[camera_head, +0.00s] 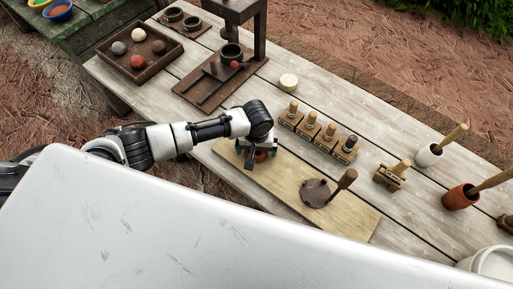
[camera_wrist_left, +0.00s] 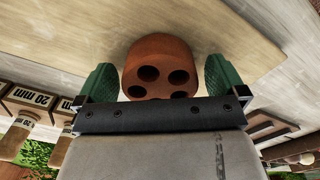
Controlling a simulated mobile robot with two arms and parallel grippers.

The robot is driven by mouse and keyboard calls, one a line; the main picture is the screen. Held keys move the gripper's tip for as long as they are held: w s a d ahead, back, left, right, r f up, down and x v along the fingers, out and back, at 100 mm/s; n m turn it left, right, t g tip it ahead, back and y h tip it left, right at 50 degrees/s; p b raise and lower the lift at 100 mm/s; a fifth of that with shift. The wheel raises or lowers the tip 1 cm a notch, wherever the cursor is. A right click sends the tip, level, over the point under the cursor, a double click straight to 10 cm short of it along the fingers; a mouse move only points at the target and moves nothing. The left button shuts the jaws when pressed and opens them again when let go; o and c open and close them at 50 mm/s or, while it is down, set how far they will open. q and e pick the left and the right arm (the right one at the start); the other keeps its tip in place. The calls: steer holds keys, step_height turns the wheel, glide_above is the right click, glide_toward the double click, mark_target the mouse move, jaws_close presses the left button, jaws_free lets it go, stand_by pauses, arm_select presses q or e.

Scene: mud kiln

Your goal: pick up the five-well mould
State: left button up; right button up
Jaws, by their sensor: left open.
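The five-well mould (camera_wrist_left: 160,55) is a round red-brown block with several dark wells in its face; the gripper's crossbar cuts off part of it in the left wrist view. In the head view only a small reddish part of it (camera_head: 261,157) shows beneath the gripper on the pale board (camera_head: 345,217). My left gripper (camera_head: 254,156) is open, and its green fingers stand on either side of the mould. In the left wrist view a narrow gap shows by each finger; whether either touches is hard to tell. My right gripper is out of view.
A dark round disc (camera_head: 317,194) with an upright wooden handle stands on the same board, right of the gripper. A rack of wooden-handled stamps (camera_head: 317,134) lies behind. A press (camera_head: 222,75) and a tray of balls (camera_head: 140,52) stand at the back left.

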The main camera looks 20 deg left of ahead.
arm_select(q)
steer(key=shift+f, duration=0.15)
steer(key=shift+c, duration=0.3)
steer(key=c, duration=1)
steer(key=shift+r, duration=0.8)
steer(key=r, duration=0.1)
steer(key=r+b, duration=0.1)
steer(key=shift+d+r, duration=0.2)
steer(key=shift+r, duration=0.2)
steer(key=s+d+r+b, duration=0.2)
steer(key=s+d+r, duration=0.4)
steer(key=d, duration=0.4)
steer(key=a+r+m, duration=0.1)
steer(key=a+r, duration=0.2)
steer(key=a, duration=0.2)
steer(key=s+a+r, duration=0.1)
steer(key=a+r, duration=0.3)
steer(key=a, duration=0.1)
steer(key=s+a+r+m, duration=0.1)
steer(key=a+r, duration=0.2)
steer(key=a, duration=0.3)
steer(key=shift+s+a+r+m+b, duration=0.1)
steer(key=shift+s+r+m+b, duration=0.05)
steer(key=shift+m+b, duration=0.2)
